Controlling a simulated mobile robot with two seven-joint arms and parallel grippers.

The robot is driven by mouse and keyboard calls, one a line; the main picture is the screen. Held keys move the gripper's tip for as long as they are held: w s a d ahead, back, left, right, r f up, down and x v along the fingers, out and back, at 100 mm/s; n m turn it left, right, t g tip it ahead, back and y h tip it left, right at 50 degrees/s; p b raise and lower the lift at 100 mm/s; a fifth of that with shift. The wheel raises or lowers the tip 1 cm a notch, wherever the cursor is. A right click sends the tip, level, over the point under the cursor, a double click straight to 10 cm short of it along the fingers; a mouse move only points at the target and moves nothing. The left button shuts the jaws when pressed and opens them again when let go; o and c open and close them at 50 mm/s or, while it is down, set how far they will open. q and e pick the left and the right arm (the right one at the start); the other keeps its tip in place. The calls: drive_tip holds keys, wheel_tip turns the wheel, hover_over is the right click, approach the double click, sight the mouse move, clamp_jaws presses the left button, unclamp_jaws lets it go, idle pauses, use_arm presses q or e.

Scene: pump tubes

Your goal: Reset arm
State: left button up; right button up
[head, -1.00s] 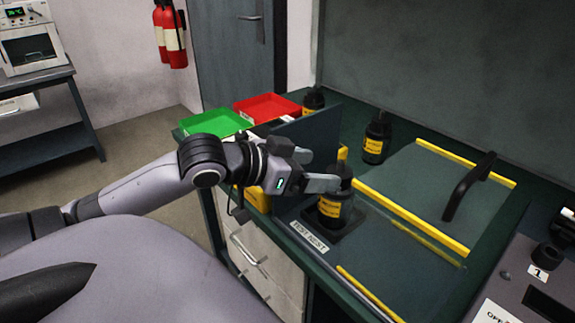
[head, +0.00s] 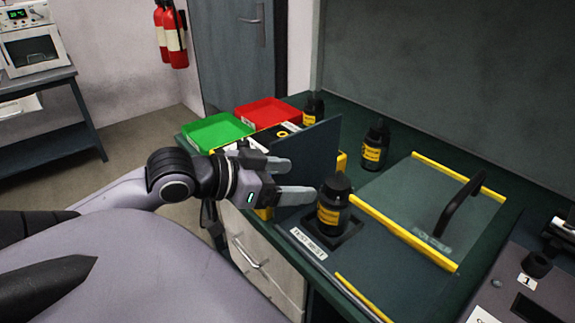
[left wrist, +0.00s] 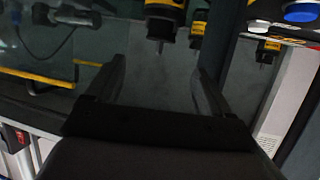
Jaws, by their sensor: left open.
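My left gripper (head: 300,180) is open and empty in the head view, just left of a black pump bottle with a yellow label (head: 333,205). That bottle stands upright in a dark square holder (head: 346,232) beside a white label strip, apart from the fingers. In the left wrist view both fingers (left wrist: 158,85) are spread with nothing between them. A bottle with a yellow label (left wrist: 165,15) shows beyond them at the top edge. My right gripper is not in view.
More black bottles stand behind, one on the right (head: 375,145) and one near the red tray (head: 268,112). A green tray (head: 215,132) is beside it. A dark upright panel (head: 315,150) stands behind my gripper. A yellow-edged cover with a black handle (head: 460,205) lies right.

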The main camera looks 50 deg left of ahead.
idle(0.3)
use_arm(q)
drive_tip(key=s+d+f+n+g+y, duration=0.1)
drive_tip(key=s+f+g, duration=0.15)
drive_tip(key=f, duration=0.55)
drive_tip(key=s+d+f+g+y, duration=0.15)
drive_tip(key=s+f, duration=0.25)
drive_tip(key=f, duration=0.4)
drive_tip(key=s+d+f+g+y, duration=0.1)
drive_tip(key=s+d+f+g, duration=0.4)
drive_tip(key=s+d+f, duration=0.15)
drive_tip(key=w+d+f+t+h+p, duration=0.1)
drive_tip(key=w+d+f+t+p, duration=0.2)
drive_tip(key=w+f+t, duration=0.2)
drive_tip(key=shift+d+t+h+p, duration=0.35)
drive_tip(key=shift+t, duration=0.45)
drive_tip(key=shift+w, duration=0.15)
